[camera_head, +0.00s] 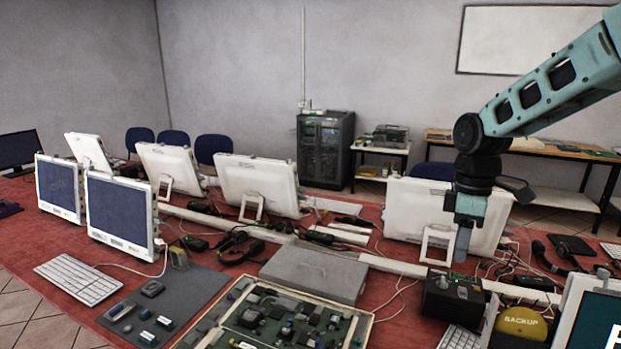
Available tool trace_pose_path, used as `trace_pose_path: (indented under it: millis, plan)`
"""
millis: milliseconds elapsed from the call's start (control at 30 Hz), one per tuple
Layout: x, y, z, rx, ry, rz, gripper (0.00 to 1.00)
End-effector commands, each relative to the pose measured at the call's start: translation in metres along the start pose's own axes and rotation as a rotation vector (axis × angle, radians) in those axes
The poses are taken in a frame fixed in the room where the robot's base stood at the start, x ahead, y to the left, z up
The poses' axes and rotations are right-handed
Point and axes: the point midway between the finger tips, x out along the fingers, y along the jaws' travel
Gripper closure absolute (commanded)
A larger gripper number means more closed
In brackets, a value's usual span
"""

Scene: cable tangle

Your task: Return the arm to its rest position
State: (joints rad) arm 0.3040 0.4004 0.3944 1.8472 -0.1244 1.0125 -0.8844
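My teal and black arm (550,90) reaches in from the upper right and bends down at a black joint. My gripper (464,245) points down above the right part of the red table (30,240), in front of the back of a white monitor (410,215). A grey-blue piece shows at its lower end. I cannot tell whether this is a finger or something held, nor whether the fingers are apart. A black box (453,300) stands below the gripper, with a visible gap between them.
An open case of circuit boards (290,322), a grey box (315,272) and a yellow "BACKUP" item (522,322) crowd the front. Several white monitors (255,185) stand along the table. Loose cables lie between them. The air above the left and middle is clear.

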Motion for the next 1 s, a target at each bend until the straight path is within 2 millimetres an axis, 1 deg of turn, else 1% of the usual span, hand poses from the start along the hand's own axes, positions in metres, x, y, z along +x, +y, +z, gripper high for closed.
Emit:
trace_pose_path:
  millis: [33,67,100,167,200,267,300,400,433,500,600,633,733,1000]
  plan:
    - [0.001,-0.036,-0.019,0.005,-0.001,0.008,0.66]
    - [0.003,-0.056,-0.027,0.019,0.001,0.013,0.66]
    - [0.005,-0.084,-0.036,0.040,0.005,0.017,0.66]
    - [0.010,-0.126,-0.046,0.076,0.012,0.026,0.66]
    - [0.014,-0.155,-0.049,0.101,0.017,0.032,0.66]
    - [0.021,-0.197,-0.049,0.141,0.025,0.039,0.66]
    - [0.026,-0.222,-0.045,0.170,0.031,0.043,0.66]
    - [0.039,-0.271,-0.031,0.237,0.046,0.051,0.66]
    - [0.042,-0.282,-0.026,0.255,0.050,0.052,0.66]
    - [0.049,-0.302,-0.016,0.292,0.058,0.055,0.66]
    - [0.055,-0.319,-0.005,0.327,0.066,0.057,0.66]
    - [0.056,-0.321,-0.004,0.334,0.068,0.057,0.66]
    - [0.057,-0.325,-0.001,0.346,0.071,0.057,0.66]
    - [0.057,-0.324,-0.001,0.346,0.070,0.057,0.66]
